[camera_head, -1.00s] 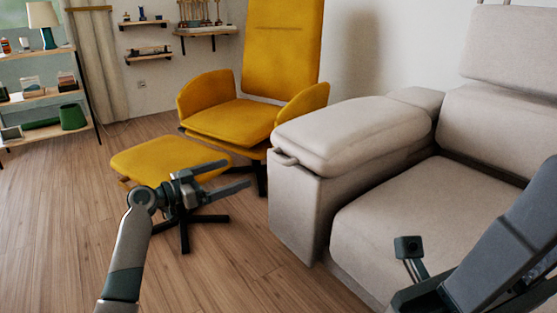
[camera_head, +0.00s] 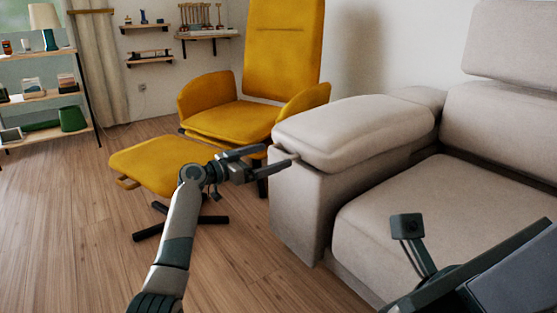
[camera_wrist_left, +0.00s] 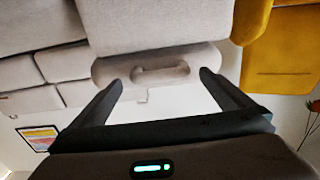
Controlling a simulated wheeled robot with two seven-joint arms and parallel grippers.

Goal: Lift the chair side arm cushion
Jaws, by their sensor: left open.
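The side arm cushion (camera_head: 355,130) is a pale grey padded block lying on the armrest of the grey seat, with a small loop handle at its front end. The handle also shows in the left wrist view (camera_wrist_left: 160,73). My left gripper (camera_head: 277,156) is open and empty, its fingers pointing at the handle end. In the left wrist view its two fingertips (camera_wrist_left: 161,80) stand on either side of the handle; contact cannot be made out. Part of my right arm, with a dark block-tipped piece (camera_head: 407,226), shows at the lower right over the seat; its jaw state is unclear.
A yellow armchair (camera_head: 285,50) and its yellow footrest (camera_head: 155,165) stand left of the grey seat. The grey seat cushion (camera_head: 440,215) is bare. A shelf unit (camera_head: 40,95) stands at the far left. The wooden floor at left is clear.

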